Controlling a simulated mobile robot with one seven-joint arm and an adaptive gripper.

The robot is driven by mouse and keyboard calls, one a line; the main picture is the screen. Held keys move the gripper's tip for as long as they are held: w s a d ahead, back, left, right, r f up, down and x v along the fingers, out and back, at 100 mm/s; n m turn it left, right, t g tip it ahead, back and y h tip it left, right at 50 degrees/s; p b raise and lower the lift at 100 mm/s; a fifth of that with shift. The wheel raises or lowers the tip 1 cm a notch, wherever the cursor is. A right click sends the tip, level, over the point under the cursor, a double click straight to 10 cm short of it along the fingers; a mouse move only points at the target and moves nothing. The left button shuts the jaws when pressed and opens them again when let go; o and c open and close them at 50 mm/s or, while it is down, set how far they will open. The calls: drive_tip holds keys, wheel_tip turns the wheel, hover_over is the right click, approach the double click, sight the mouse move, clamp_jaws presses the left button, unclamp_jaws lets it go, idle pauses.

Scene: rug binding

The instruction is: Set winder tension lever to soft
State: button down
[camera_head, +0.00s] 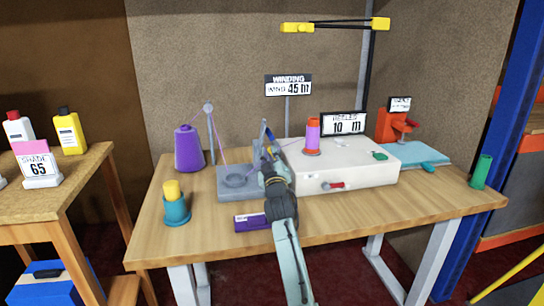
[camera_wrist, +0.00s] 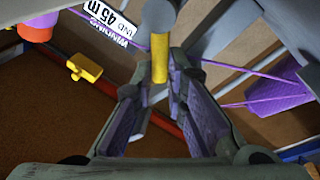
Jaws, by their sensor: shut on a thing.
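The winder is a white box (camera_head: 345,165) on the wooden table, with a purple spool (camera_head: 312,135) on top and a small red-handled lever (camera_head: 332,186) on its front. A grey tension unit (camera_head: 232,182) with a round disc stands left of it, partly hidden by my arm. My gripper (camera_head: 267,152) is at this unit's right side. In the wrist view, a yellow-sleeved lever (camera_wrist: 160,65) with a grey round end stands between the fingers of my gripper (camera_wrist: 158,90), which are shut on it. The exact contact and any soft mark are hidden or unreadable.
Purple thread runs from a cone (camera_head: 188,148) over a thin post (camera_head: 210,130) towards the winder. A teal cup (camera_head: 176,211), a purple labelled box (camera_head: 250,222) and a green cylinder (camera_head: 481,171) stand on the table. The front right tabletop is clear.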

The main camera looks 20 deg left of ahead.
idle(0.4)
drive_tip(key=c, duration=1.9)
unclamp_jaws()
drive_tip(key=shift+a, duration=0.1)
drive_tip(key=v, duration=0.7)
drive_tip(key=shift+s, duration=0.2)
